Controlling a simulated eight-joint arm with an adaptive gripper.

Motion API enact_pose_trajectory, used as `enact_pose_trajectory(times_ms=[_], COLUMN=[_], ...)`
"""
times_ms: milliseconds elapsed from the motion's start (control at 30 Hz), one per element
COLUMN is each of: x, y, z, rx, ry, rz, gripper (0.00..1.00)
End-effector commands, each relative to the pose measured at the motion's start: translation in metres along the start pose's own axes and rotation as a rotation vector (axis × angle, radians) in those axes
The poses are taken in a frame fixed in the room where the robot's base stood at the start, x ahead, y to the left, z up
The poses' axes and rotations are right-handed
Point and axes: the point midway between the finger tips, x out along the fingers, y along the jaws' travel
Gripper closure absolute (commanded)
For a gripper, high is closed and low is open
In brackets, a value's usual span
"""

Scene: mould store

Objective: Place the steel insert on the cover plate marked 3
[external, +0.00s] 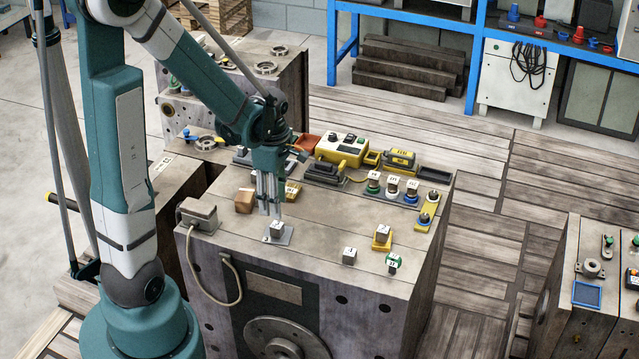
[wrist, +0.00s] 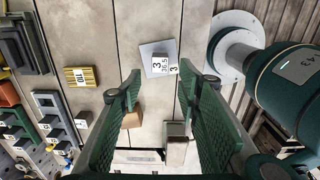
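A small steel insert (external: 277,229) with a white top label sits on a flat grey cover plate (external: 286,238) near the front of the big block. In the wrist view the insert (wrist: 159,60) shows the label 3 and 36.5, and the cover plate (wrist: 149,48) has a 3 tag at its edge. The insert looks upright. My gripper (external: 271,212) is above the plate with its fingers pointing down. In the wrist view my gripper (wrist: 160,85) is open, with nothing held between its green pads. The insert lies beyond the fingertips.
A tan block (external: 244,201) and a grey box with a cable (external: 198,214) stand to the left. A steel cube (external: 349,256), a yellow holder (external: 382,238) and a green-based piece (external: 393,262) are at right. Tools and a yellow case (external: 342,149) line the back.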

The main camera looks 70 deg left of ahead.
Motion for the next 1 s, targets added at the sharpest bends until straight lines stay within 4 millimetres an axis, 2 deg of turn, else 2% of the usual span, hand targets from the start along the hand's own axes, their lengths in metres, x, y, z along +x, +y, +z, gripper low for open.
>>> enact_pose_trajectory(times_ms=[100,333,1000], x=[-0.015,-0.03,-0.033], y=[0.0,0.0,0.0], z=[0.0,0.0,0.0], rx=[0.0,0.0,0.0], ry=[0.0,0.0,0.0], rz=[0.0,0.0,0.0], gripper=[0.66,0.66,0.66])
